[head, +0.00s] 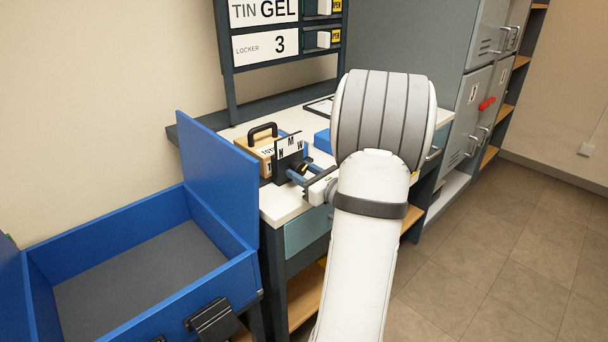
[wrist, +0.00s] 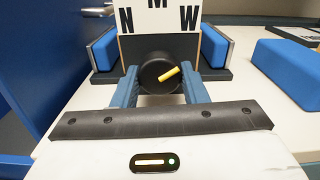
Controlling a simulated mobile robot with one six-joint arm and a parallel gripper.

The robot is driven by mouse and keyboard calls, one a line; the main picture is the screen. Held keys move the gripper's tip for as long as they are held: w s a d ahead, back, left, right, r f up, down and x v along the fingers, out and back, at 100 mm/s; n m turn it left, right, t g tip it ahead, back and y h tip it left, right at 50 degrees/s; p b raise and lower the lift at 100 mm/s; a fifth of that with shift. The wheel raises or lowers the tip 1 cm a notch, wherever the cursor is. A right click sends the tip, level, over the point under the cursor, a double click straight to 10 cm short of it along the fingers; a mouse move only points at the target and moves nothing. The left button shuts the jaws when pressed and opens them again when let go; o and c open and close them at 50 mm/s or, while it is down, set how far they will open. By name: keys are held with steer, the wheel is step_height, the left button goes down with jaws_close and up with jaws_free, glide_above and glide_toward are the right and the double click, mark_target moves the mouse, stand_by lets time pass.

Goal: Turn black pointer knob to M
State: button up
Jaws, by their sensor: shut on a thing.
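The black pointer knob (wrist: 153,76) is in the middle of the wrist view, with a yellow pointer bar slanting up to the right, toward the W side. Behind and above it a white plate (wrist: 159,20) carries the letters N at left, M at top and W at right. In the head view the knob (head: 298,165) shows small on a dark stand on the bench. My gripper (wrist: 160,80) has its blue-grey fingers on either side of the knob, shut on it. In the head view my gripper (head: 304,178) reaches the knob from the right.
The white bench top (head: 279,205) carries a wooden case (head: 260,146) with a black handle behind the stand, and a blue block (head: 322,139). Blue pads (wrist: 103,50) flank the knob. An open blue chest (head: 222,180) stands at left. Grey lockers (head: 470,110) stand at right.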

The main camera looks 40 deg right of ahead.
steer(key=n+b, duration=0.1)
steer(key=b, duration=0.1)
steer(key=n+b, duration=0.2)
steer(key=shift+f, duration=0.4)
steer(key=n+b, duration=0.3)
steer(key=b, duration=0.2)
steer(key=shift+b, duration=0.35)
steer(key=n+b, duration=0.4)
steer(key=b, duration=0.1)
steer(key=shift+r, duration=0.15)
steer(key=shift+r+n+b, duration=0.1)
steer(key=shift+n+b, duration=0.4)
steer(key=shift+b, duration=0.35)
steer(key=shift+d+r, duration=0.1)
steer(key=shift+r, duration=0.05)
steer(key=o, duration=1)
steer(key=shift+c, duration=0.2)
